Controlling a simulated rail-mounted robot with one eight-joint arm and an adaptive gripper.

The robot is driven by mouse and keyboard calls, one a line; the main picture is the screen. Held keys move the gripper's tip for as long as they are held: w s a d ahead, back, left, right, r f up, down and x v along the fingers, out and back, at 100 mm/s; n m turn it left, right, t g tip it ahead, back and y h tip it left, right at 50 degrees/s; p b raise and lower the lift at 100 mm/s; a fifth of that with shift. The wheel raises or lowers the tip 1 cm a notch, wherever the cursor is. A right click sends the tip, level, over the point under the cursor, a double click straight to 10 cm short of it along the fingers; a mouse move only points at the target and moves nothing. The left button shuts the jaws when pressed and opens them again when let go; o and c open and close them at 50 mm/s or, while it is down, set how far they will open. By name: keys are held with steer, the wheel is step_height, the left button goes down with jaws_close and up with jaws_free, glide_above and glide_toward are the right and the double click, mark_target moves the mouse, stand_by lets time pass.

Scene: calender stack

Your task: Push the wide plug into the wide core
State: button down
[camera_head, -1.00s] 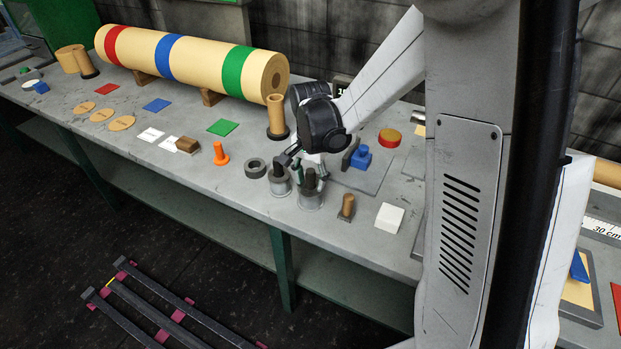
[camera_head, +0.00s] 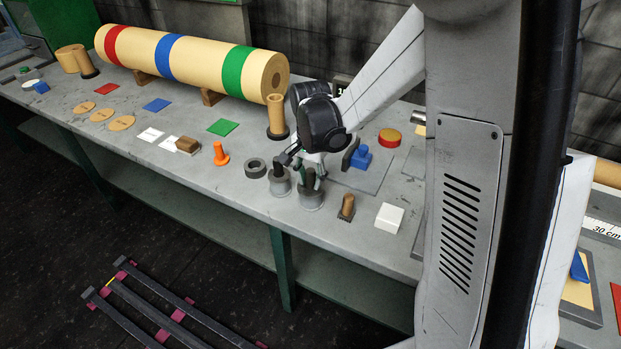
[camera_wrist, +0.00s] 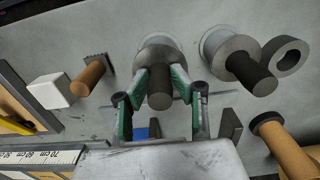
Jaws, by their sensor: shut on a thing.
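Two grey round plugs with dark upright handles stand side by side on the bench. My gripper (camera_head: 311,178) is shut on the dark handle of the right one, which I take for the wide plug (camera_head: 311,200). In the wrist view the green-sided fingers of my gripper (camera_wrist: 160,95) close on this handle from both sides, with the grey plug body (camera_wrist: 158,48) beyond. The other plug (camera_head: 280,185) is just left; it also shows in the wrist view (camera_wrist: 238,60). A tan tube (camera_head: 276,113) stands upright on a dark base behind; whether it is the wide core I cannot tell.
A dark grey ring (camera_head: 255,168) lies left of the plugs, and an orange peg (camera_head: 220,154) farther left. A wooden-handled stamp (camera_head: 347,207) and a white block (camera_head: 389,218) stand to the right. A blue piece (camera_head: 361,157) is behind. The bench's front edge is close.

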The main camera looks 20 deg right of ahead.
steer(key=shift+r, duration=0.1)
steer(key=shift+r+p, duration=1.65)
steer(key=shift+r, duration=1.5)
steer(key=shift+w, duration=0.1)
